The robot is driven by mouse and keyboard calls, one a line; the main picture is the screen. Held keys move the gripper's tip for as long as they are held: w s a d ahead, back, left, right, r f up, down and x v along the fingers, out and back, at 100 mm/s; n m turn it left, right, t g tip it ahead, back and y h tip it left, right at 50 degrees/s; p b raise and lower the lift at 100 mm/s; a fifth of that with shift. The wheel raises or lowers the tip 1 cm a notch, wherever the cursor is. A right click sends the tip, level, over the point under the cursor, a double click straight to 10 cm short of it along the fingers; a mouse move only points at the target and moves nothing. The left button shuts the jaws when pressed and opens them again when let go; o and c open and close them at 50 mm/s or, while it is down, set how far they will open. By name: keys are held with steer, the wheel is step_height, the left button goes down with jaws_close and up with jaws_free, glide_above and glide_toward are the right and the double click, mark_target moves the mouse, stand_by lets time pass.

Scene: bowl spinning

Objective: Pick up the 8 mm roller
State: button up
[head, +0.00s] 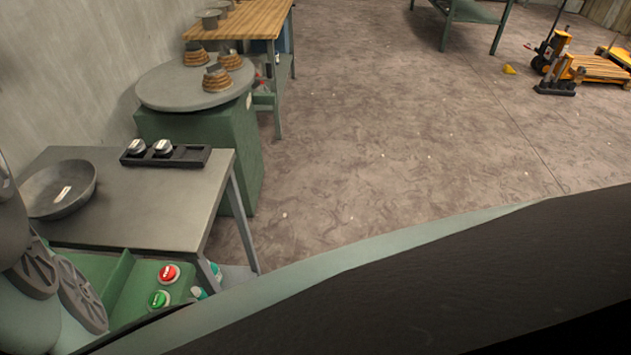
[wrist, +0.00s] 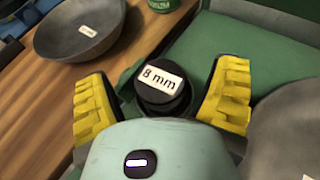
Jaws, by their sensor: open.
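The 8 mm roller (wrist: 163,84) shows in the wrist view as a dark round piece with a white "8 mm" label on its top. My gripper (wrist: 164,72) has its two yellow ribbed fingers spread to either side of the roller. A gap shows between the roller and each finger, so the gripper is open and empty. The lower part of the roller is hidden behind the pale green gripper body. I cannot make out my gripper or this roller in the head view.
The wrist view shows a grey bowl (wrist: 80,28) on a wooden surface (wrist: 35,110) and a green surface (wrist: 240,45). The head view shows a grey table (head: 150,215) with a bowl (head: 58,188) and a black rack (head: 190,156), and a round plate (head: 165,90) behind. Open floor (head: 390,120) lies right.

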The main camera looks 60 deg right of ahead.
steer(key=shift+d, duration=0.1)
steer(key=shift+c, duration=0.3)
steer(key=c, duration=1.4)
